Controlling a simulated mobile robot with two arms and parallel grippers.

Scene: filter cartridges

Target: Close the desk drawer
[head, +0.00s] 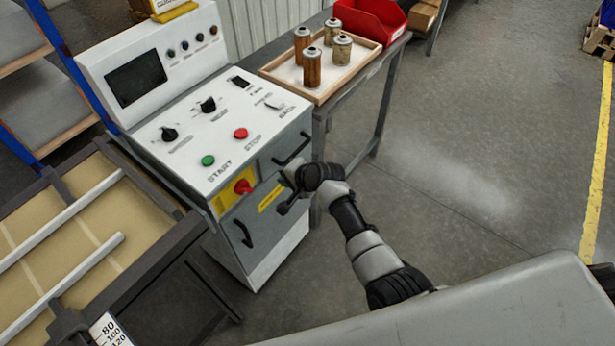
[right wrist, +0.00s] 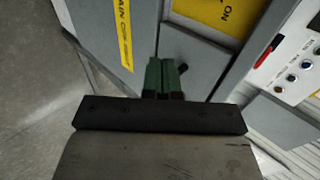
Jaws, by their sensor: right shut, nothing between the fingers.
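The grey control desk (head: 215,130) stands at the upper left of centre in the head view. Its front has an upper drawer with a dark bar handle (head: 293,149) and a lower door with another dark handle (head: 243,234). Whether the drawer stands a little open or flush is hard to tell. My right gripper (head: 288,196) is at the desk's front, below the drawer handle, and partly hides that front. In the right wrist view its green fingertips (right wrist: 162,75) are together and empty, close to the grey front panel. My left gripper is out of view.
A red knob on a yellow plate (head: 222,198) sticks out left of my gripper. Right of the desk, a table holds a wooden tray (head: 269,73) with several cartridges and a red bin (head: 385,22). A framed bench (head: 150,262) stands at left.

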